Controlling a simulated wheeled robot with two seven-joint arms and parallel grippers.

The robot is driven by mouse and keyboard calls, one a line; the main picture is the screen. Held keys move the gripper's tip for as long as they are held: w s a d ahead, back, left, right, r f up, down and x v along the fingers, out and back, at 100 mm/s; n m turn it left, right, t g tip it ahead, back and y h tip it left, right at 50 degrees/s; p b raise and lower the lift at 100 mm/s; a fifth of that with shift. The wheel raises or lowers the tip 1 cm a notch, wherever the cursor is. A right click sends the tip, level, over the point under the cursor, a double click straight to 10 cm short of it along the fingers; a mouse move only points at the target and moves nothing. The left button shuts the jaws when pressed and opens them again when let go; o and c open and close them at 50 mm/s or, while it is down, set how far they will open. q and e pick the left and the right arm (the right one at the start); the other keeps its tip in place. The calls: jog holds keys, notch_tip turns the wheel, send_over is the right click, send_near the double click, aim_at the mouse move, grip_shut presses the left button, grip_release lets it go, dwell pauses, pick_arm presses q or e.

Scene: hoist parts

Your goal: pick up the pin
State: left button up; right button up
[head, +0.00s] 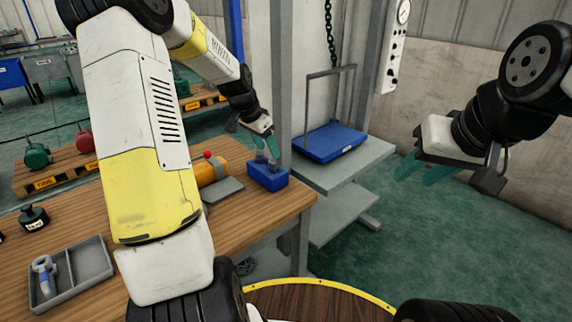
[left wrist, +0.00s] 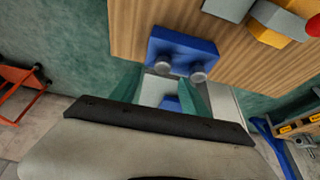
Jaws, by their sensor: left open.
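A small blue block (head: 268,178) stands on the wooden table near its right corner. In the left wrist view the blue block (left wrist: 182,46) carries two grey round-headed pins, a left pin (left wrist: 162,67) and a right pin (left wrist: 198,73), side by side at its near edge. My left gripper (head: 266,152) is open just above the block, fingers pointing down. In the left wrist view its teal fingers (left wrist: 164,86) are apart, with the pin heads just beyond them; I cannot tell whether they touch. My right gripper (head: 425,170) is open and empty, far right, away from the table.
A yellow device (head: 212,170) with a red knob lies left of the block. A grey divided tray (head: 92,262) and a dark weight (head: 34,217) are at the table's left. A blue pan (head: 330,143) sits on a grey stand beyond a post.

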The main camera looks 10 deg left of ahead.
aim_at(273, 161)
pick_arm(q)
jog(key=x, duration=0.8)
jog(key=shift+w+a, duration=0.15)
jog(key=shift+a, duration=0.05)
jog(key=shift+r, duration=0.1)
jog(key=shift+c, duration=0.2)
grip_shut()
